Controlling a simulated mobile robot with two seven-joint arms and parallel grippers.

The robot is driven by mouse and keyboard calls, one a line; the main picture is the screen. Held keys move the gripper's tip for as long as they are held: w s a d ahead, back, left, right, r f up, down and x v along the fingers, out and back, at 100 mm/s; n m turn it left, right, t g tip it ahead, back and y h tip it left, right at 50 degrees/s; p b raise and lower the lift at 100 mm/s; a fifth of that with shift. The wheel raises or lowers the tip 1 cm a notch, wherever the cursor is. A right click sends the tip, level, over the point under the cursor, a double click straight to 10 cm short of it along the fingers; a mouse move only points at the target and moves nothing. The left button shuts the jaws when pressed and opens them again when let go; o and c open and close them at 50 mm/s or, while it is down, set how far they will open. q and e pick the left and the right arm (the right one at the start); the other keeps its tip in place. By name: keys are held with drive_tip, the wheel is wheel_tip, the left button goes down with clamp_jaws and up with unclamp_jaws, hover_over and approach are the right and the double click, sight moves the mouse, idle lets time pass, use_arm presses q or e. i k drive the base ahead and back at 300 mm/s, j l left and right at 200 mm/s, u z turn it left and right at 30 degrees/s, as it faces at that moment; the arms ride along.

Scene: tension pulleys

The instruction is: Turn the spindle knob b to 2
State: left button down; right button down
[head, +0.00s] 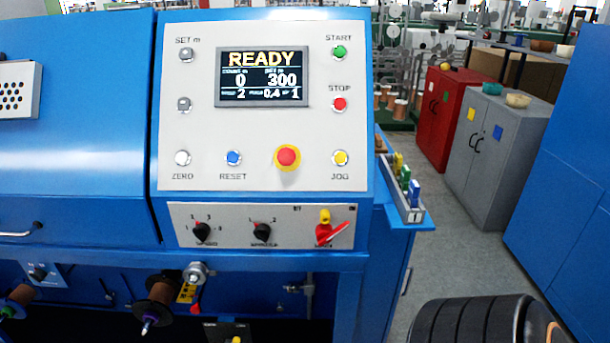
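The spindle knob (261,232) is a small black knob on the grey lower strip of the blue machine, in the middle of the strip. The marks 1 and 2 stand above it, 1 at the left and 2 at the right. Its pointer is too small to read surely. The display (262,77) reads READY, with 0 and 300 below and a 1 at the end of its bottom line. Neither of my grippers shows in the head view.
Left of the spindle knob is a similar black speed knob (202,232); right of it is a red rotary switch (325,232) with a yellow part. Above are several push buttons and a red emergency stop (287,156). A small rack (405,190) sticks out at right.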

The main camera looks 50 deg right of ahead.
sight(262, 231)
drive_tip(key=z, duration=1.4)
